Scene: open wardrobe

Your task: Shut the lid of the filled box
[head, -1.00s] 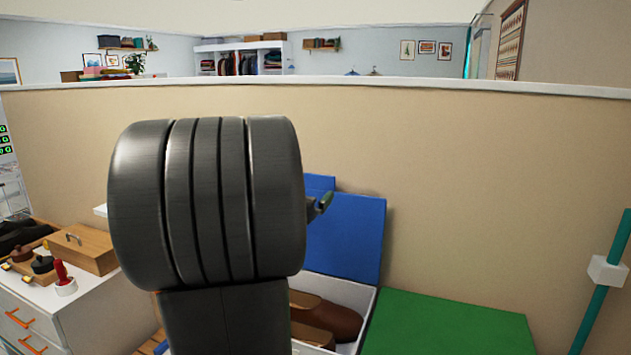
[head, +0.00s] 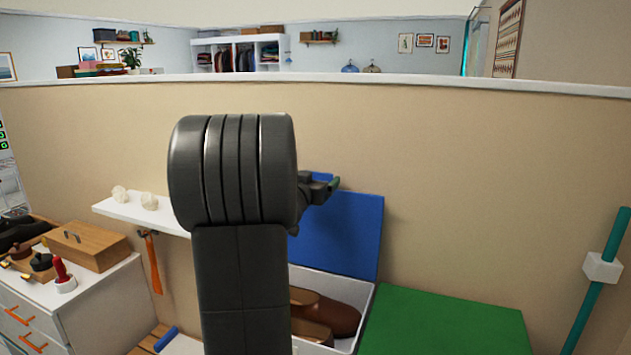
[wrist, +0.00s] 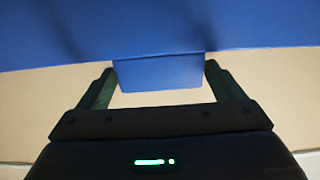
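The white box (head: 368,312) stands open against the wall with brown shoes (head: 330,312) inside. Its blue lid (head: 348,235) stands raised at the back of the box, near the wall. My gripper (head: 330,186) is at the lid's top edge, partly hidden behind my dark arm. In the wrist view the lid (wrist: 160,25) fills the top, and a blue tab (wrist: 158,74) lies between the spread fingers of my gripper (wrist: 158,68). Narrow gaps show beside the tab, so the fingers look open around it. My arm hides the box's left part.
A green-topped block (head: 445,325) stands right of the box. A white shelf (head: 150,213) with an orange shoehorn-like item (head: 153,265) hanging below is on the left. A white dresser (head: 95,310) with a wooden box (head: 88,247) is farther left. A teal pole (head: 605,270) stands at right.

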